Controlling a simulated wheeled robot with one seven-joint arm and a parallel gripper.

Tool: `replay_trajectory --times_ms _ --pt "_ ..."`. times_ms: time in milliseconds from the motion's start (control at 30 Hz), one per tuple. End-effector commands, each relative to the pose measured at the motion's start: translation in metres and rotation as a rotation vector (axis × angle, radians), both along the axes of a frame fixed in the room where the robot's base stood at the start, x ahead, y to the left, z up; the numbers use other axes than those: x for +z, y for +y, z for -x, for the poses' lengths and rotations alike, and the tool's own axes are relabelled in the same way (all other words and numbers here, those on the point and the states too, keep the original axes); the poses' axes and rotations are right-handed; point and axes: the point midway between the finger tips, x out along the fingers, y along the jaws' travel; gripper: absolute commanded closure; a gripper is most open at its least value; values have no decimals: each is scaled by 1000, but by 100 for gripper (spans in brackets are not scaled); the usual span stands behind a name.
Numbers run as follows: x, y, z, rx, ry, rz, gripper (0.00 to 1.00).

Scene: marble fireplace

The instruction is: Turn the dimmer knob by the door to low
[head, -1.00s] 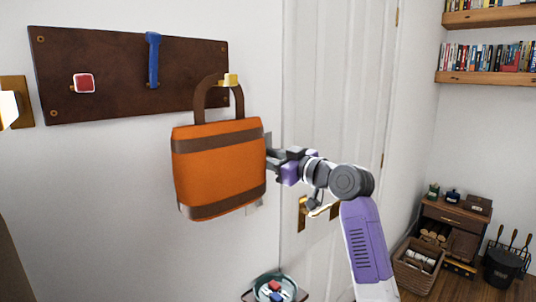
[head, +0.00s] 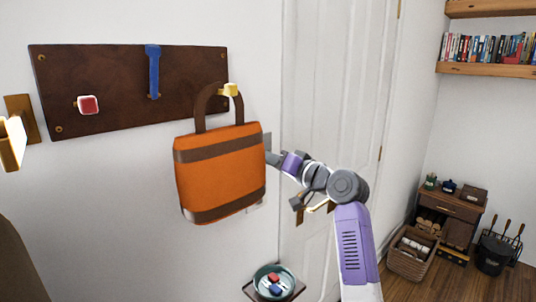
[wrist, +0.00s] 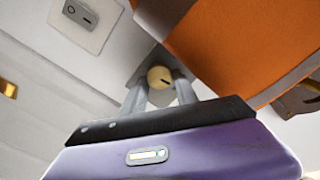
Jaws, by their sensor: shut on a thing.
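The dimmer knob (wrist: 158,75) is round and cream coloured, with a dark mark on its face pointing to the right in the wrist view. It sits on a grey plate on the wall. My gripper (wrist: 161,81) has one finger on each side of the knob and is shut on it. In the head view my gripper (head: 272,158) reaches behind the right edge of the orange bag (head: 220,172), which hides the knob. The grey plate (head: 267,142) shows just past the bag, left of the white door (head: 325,110).
The bag hangs from a yellow peg (head: 230,90) on a dark board (head: 110,85), very close beside my gripper. A switch plate (wrist: 88,18) is on the wall near the knob. A bowl (head: 274,284) stands low by the door. Shelves and baskets are at the far right.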

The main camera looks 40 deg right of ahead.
Motion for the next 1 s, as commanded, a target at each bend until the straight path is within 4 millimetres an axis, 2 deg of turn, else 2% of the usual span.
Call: replay_trajectory --times_ms 300,800,833,867,1000 --pt "-2 -1 0 0 6 -107 100" --pt "-2 -1 1 -1 8 -122 100" --pt "-2 -1 1 -1 8 -122 61" --pt "-2 -1 1 -1 8 -122 56" --pt "-2 -1 0 -1 6 -121 56"
